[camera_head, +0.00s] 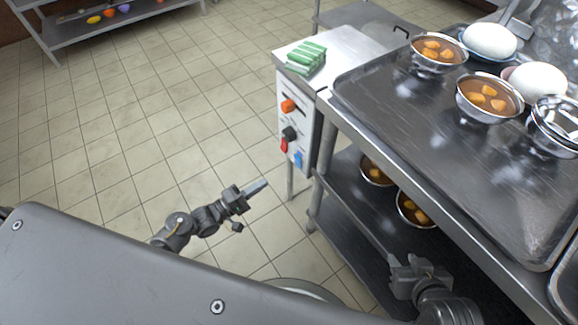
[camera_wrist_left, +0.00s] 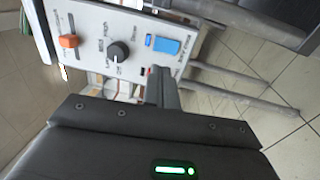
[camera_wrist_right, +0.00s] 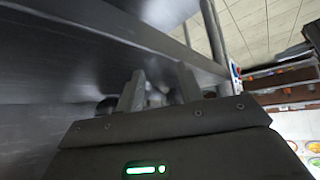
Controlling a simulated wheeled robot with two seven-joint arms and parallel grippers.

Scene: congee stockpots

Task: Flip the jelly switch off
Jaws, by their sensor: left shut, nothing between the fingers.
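The white control panel (camera_head: 290,128) on the end of the metal counter carries an orange switch (camera_head: 288,105), a black knob (camera_head: 290,133), a red switch (camera_head: 284,145) and a blue switch (camera_head: 298,159). In the left wrist view the orange switch (camera_wrist_left: 69,41), knob (camera_wrist_left: 118,51) and blue switch (camera_wrist_left: 165,45) show. The small labels are too blurred to read surely. My left gripper (camera_head: 258,186) is shut and empty, below and left of the panel, apart from it in the head view. Its fingers (camera_wrist_left: 162,88) hide most of the red switch. My right gripper (camera_wrist_right: 158,90) is open and empty.
A green striped cloth (camera_head: 307,57) lies above the panel. The dark tray (camera_head: 400,110) holds bowls of brown food and white round items. More bowls (camera_head: 376,171) stand on the shelf below, near my right arm. The tiled floor (camera_head: 150,130) at left is clear.

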